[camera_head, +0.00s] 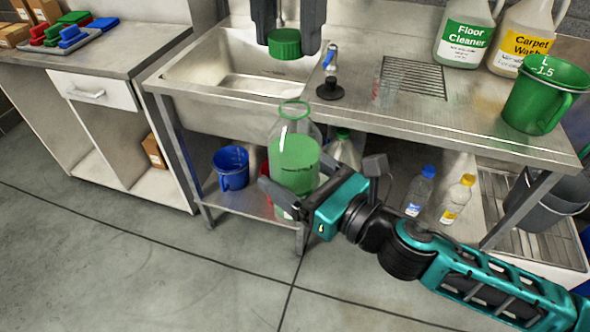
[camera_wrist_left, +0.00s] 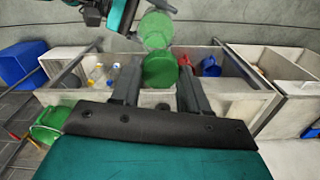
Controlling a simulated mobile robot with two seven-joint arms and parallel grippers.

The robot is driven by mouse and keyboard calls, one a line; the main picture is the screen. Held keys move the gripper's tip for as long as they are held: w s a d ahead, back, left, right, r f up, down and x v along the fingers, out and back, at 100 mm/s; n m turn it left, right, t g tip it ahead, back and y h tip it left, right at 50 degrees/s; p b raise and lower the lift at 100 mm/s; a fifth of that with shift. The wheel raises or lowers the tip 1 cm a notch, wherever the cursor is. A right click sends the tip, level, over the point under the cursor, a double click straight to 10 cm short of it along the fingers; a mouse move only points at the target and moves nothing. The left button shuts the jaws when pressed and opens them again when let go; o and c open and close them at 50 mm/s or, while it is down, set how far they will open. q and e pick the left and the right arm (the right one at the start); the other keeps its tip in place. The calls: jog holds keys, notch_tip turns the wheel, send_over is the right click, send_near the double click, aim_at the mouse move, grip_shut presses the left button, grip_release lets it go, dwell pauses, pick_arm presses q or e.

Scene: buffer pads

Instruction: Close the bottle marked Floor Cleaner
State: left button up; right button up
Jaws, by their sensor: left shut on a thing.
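A clear bottle with green liquid (camera_head: 295,165) is held upright in front of the sink bench. Its mouth with a green ring is uncovered, and no label is readable on it. It also shows in the left wrist view (camera_wrist_left: 155,28). My right gripper (camera_head: 285,192), on the teal arm, is closed around its lower part. My left gripper (camera_head: 285,35) is shut on a green cap (camera_head: 284,45), above and apart from the bottle mouth. The cap (camera_wrist_left: 160,71) shows between the fingers in the left wrist view. A jug labelled Floor Cleaner (camera_head: 464,38) stands at the bench's back right.
A Carpet Wash jug (camera_head: 527,35) and a green measuring jug (camera_head: 545,95) stand on the bench's right. The sink (camera_head: 235,85) is behind the bottle. A blue jug (camera_head: 231,168) and small bottles (camera_head: 418,190) are below. The front floor is clear.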

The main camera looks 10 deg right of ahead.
aim_at(295, 96)
pick_arm(q)
jog(key=shift+s+d+r, duration=0.15)
jog(key=shift+d+r, duration=0.1)
jog(key=shift+d, duration=0.1)
jog(key=shift+a+f, duration=0.1)
jog(key=shift+f, duration=1.95)
jog(key=shift+f, duration=0.9)
jog(key=shift+f, duration=0.55)
jog(key=m, duration=0.6)
jog(key=shift+s+m, duration=0.1)
jog(key=shift+m, duration=0.3)
